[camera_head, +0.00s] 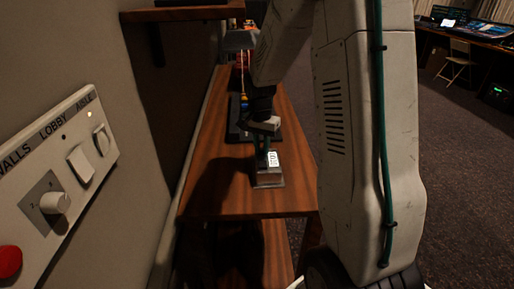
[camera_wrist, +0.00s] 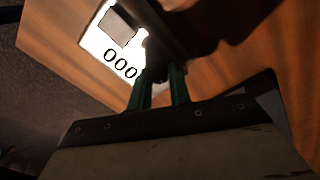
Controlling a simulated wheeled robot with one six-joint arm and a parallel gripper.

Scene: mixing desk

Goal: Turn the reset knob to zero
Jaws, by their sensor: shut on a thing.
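A small metal counter (camera_head: 270,181) with a white face sits on the wooden desk, below my gripper (camera_head: 264,152). In the wrist view its bright white face (camera_wrist: 94,43) carries a grey square piece (camera_wrist: 117,27) and black digits (camera_wrist: 121,62). Three zeros show; any further digit is hidden by my gripper. In the wrist view the green fingers of my gripper (camera_wrist: 160,76) point at the counter's side and are shut on a small dark part there, taken as the reset knob. The knob is mostly hidden by the fingers and shadow, so its angle cannot be told.
The wooden desk (camera_head: 215,187) has clear room in front of the counter. A dark flat object (camera_head: 236,117) lies behind it. A wall panel (camera_head: 50,160) with switches, a knob and a red button is at the left. A shelf (camera_head: 180,13) overhangs above.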

